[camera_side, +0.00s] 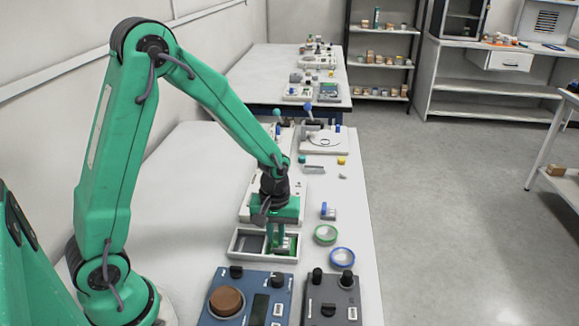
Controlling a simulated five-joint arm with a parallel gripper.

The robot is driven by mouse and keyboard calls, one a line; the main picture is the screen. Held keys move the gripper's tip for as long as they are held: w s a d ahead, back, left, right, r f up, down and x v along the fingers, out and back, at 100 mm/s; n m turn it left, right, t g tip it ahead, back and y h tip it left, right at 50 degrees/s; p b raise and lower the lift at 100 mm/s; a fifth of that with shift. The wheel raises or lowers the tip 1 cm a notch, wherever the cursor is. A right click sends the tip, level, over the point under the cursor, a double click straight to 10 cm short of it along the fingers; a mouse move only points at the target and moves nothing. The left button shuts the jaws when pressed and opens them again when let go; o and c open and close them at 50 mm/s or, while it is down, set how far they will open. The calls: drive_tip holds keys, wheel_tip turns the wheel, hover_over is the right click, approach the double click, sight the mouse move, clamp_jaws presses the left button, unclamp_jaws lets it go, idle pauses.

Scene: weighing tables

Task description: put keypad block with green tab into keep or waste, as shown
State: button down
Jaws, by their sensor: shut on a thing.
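My gripper (277,238) points down into a white-rimmed tray (263,259) on the near part of the white table. It is shut on a small light block with green on it, the keypad block (288,245), at the right part of the tray. The fingers hide part of the block, and I cannot tell whether it touches the tray floor. A dark area (250,243) fills the tray's left part. No keep or waste label is readable.
A blue device (245,298) and a grey device (331,300) stand in front. Bare table lies left of the tray.

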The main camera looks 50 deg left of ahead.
sight(276, 237)
drive_tip(key=shift+f, duration=0.2)
drive_tip(key=c, duration=1.5)
unclamp_jaws()
drive_tip(key=shift+o, duration=0.2)
drive_tip(key=shift+r, duration=0.1)
wheel_tip(276, 237, up, 12)
drive_tip(key=shift+r, duration=0.1)
